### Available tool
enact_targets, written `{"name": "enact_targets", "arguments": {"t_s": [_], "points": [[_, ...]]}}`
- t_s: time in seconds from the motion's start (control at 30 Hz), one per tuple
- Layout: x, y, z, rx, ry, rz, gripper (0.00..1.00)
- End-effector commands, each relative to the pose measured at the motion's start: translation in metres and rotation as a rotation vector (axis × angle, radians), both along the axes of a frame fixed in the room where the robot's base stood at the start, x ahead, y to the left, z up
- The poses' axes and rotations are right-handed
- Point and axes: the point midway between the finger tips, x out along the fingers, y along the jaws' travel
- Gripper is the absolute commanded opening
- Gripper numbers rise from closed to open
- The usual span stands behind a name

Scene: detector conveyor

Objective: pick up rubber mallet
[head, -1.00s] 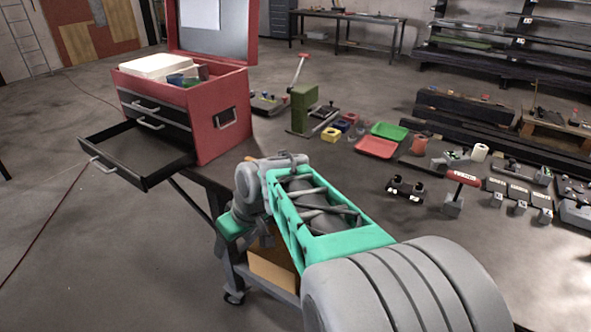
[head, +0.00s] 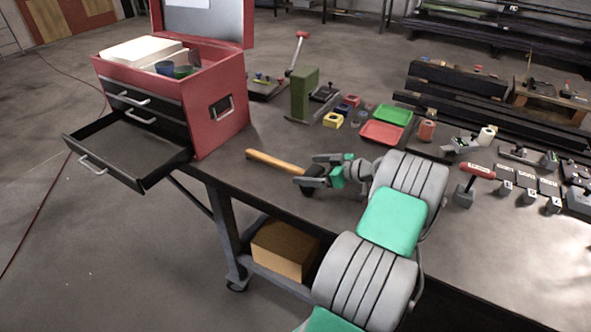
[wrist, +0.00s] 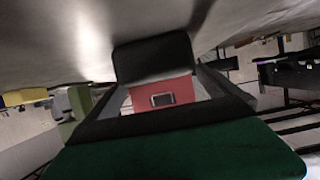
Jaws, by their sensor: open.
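The rubber mallet lies on the dark bench in the head view, its wooden handle (head: 275,162) pointing left toward the red toolbox. Its dark head is at the handle's right end, partly hidden by my gripper (head: 311,171). My gripper is open and low over the bench, with its fingers at the head end of the mallet. In the wrist view, a black block (wrist: 152,60), which looks like the mallet head, shows between and beyond my fingers. I cannot tell whether the fingers touch it.
The red toolbox (head: 222,120) stands at the left with a drawer (head: 130,152) pulled out. A green stand (head: 304,95), a red tray (head: 382,133) and a green tray (head: 393,115) are behind. A red-handled tool (head: 478,170) stands at the right. Bare bench lies right of the toolbox.

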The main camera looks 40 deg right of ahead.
Motion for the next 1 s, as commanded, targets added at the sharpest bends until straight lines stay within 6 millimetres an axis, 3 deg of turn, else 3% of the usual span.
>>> {"name": "enact_targets", "arguments": {"t_s": [0.23, 0.5, 1.0], "points": [[0.035, 0.012, -0.018, 0.002, 0.002, 0.001, 1.00], [0.039, 0.012, -0.022, 0.000, 0.001, -0.002, 0.99], [0.038, 0.012, -0.022, 0.000, 0.001, -0.001, 0.58]]}}
